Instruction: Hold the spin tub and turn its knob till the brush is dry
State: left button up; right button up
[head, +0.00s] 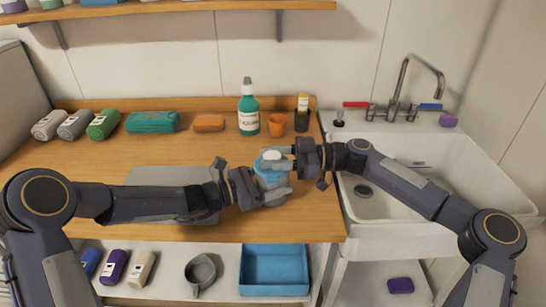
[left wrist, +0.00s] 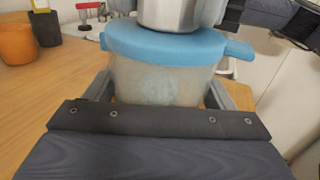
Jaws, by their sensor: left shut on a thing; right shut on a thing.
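The spin tub (head: 270,179) stands on the wooden counter near its right end, partly hidden by both grippers. In the left wrist view its translucent body (left wrist: 158,84) and blue lid (left wrist: 165,46) look upright. My left gripper (head: 275,184) is shut on the tub's body, with one finger on each side. The knob (head: 271,155) is on top of the lid, and a pale metallic part of it shows in the left wrist view (left wrist: 178,13). My right gripper (head: 276,158) is shut on the knob from the right. No brush can be made out through the cloudy wall.
An orange cup (head: 277,125), a dark brush holder (head: 302,118) and a green bottle (head: 249,113) stand behind the tub. A grey mat (head: 160,207) lies under my left arm. The white sink (head: 440,170) is at the right. A blue tray (head: 275,289) sits on the lower shelf.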

jog(key=n+g, duration=0.2)
jog(key=g, duration=0.1)
jog(key=n+g+h, duration=0.1)
jog(key=n+g, duration=0.1)
jog(key=g, duration=0.2)
jog(key=shift+w+a+n+h, duration=0.1)
jog(key=shift+a+n+h, duration=0.05)
jog(key=shift+n+h, duration=0.2)
jog(key=shift+n+g+h, duration=0.75)
jog(key=shift+n+g, duration=0.3)
jog(key=shift+g, duration=0.45)
jog(key=o, duration=1)
jog(key=shift+d+t, duration=0.2)
jog(key=shift+t, duration=0.1)
